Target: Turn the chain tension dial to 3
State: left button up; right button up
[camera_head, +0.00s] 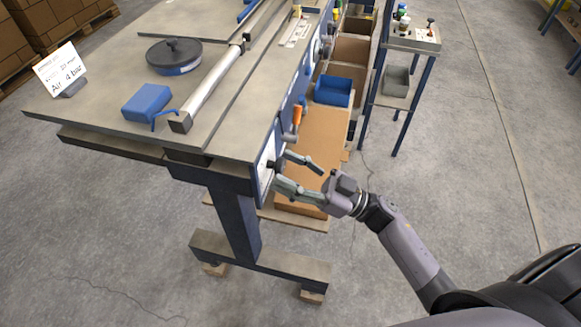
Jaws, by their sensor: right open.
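The chain tension dial appears to be the dark knob (271,165) on the white plate (265,178) on the near right side of the grey bench. Its numbers and pointer are too small to read. My right gripper (284,173) is open, with its fingers pointing left towards the knob, one above and one below. I cannot tell whether the fingers touch the knob. My left gripper is not in view.
An orange handle (297,115) sticks out just beyond the dial. Floor on the right is clear.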

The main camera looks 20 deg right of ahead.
jog(key=c, duration=1.1)
jog(key=shift+c, duration=0.2)
jog(key=shift+f, duration=0.1)
